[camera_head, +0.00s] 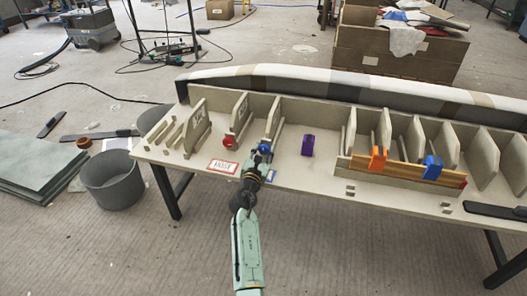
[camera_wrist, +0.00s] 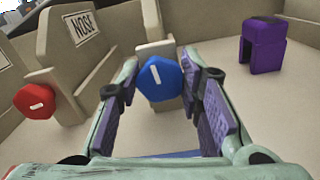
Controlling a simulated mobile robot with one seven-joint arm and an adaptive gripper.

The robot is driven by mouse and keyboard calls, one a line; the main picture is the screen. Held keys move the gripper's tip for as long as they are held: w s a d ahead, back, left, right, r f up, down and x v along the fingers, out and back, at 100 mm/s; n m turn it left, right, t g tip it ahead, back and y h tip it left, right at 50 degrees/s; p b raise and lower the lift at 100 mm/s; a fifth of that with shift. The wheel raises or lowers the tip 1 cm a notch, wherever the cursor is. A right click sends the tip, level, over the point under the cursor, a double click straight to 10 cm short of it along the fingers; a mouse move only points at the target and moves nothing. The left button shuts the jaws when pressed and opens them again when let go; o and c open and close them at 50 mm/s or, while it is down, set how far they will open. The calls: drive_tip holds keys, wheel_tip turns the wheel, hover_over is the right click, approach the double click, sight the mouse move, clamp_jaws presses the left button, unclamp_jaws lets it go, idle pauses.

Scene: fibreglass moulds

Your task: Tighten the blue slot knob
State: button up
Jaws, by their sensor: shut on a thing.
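The blue slot knob (camera_wrist: 160,86) sits on a beige upright of the mould in the middle of the wrist view. It is faceted, with a short white mark near vertical, tilted a little. In the head view the knob (camera_head: 264,148) shows just beyond my fingertips. My gripper (camera_wrist: 163,75) has one finger on each side of the knob and is shut on it. My gripper (camera_head: 261,157) reaches in from the front edge of the bench in the head view. The exact finger contact is hard to see.
A red knob (camera_wrist: 36,102) with a near-level white mark is to the left. A purple clamp (camera_wrist: 263,46) stands to the right. Orange (camera_head: 378,158) and blue (camera_head: 432,166) clamps sit on a wooden strip farther right. A grey bucket (camera_head: 112,182) stands on the floor.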

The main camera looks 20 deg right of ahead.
drive_tip(key=shift+m, duration=0.4)
drive_tip(key=shift+c, duration=0.4)
drive_tip(key=m+b, duration=0.1)
drive_tip(key=m, duration=0.2)
drive_tip(key=shift+f+m+b, duration=0.15)
drive_tip(key=shift+m+b, duration=0.15)
drive_tip(key=shift+m, duration=0.1)
drive_tip(key=m+b, duration=0.2)
drive_tip(key=m, duration=0.2)
drive_tip(key=shift+m, duration=0.3)
drive_tip(key=m+b, duration=0.2)
drive_tip(key=m, duration=0.2)
drive_tip(key=shift+f, duration=0.15)
drive_tip(key=shift+m+b, duration=1.35)
drive_tip(key=shift+m, duration=0.85)
drive_tip(key=o, duration=1.2)
drive_tip(key=shift+c, duration=0.2)
